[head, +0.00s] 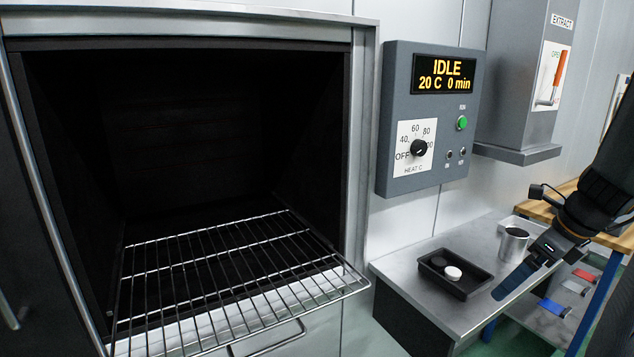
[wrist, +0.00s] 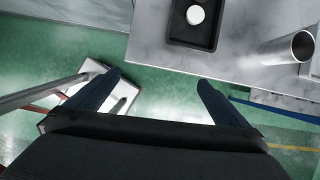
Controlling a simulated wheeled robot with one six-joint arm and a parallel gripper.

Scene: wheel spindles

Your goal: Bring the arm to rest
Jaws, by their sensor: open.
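My arm comes in from the right edge of the head view, and my gripper (head: 518,277) points down and left in front of the steel side table. In the wrist view my gripper (wrist: 160,85) has its two dark fingers wide apart with nothing between them. Below the fingers lies green floor and the edge of the side table (wrist: 262,70). The black tray (head: 455,274) on the table holds a white round piece (head: 453,272) and a dark one beside it. The tray also shows in the wrist view (wrist: 195,38).
The oven stands open at left with its wire rack (head: 230,270) pulled out. A control panel (head: 430,120) reads IDLE, 20 C, 0 min, and its dial points to OFF. A steel cup (head: 513,245) stands on the side table near my gripper. A wooden bench (head: 565,196) is behind my arm.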

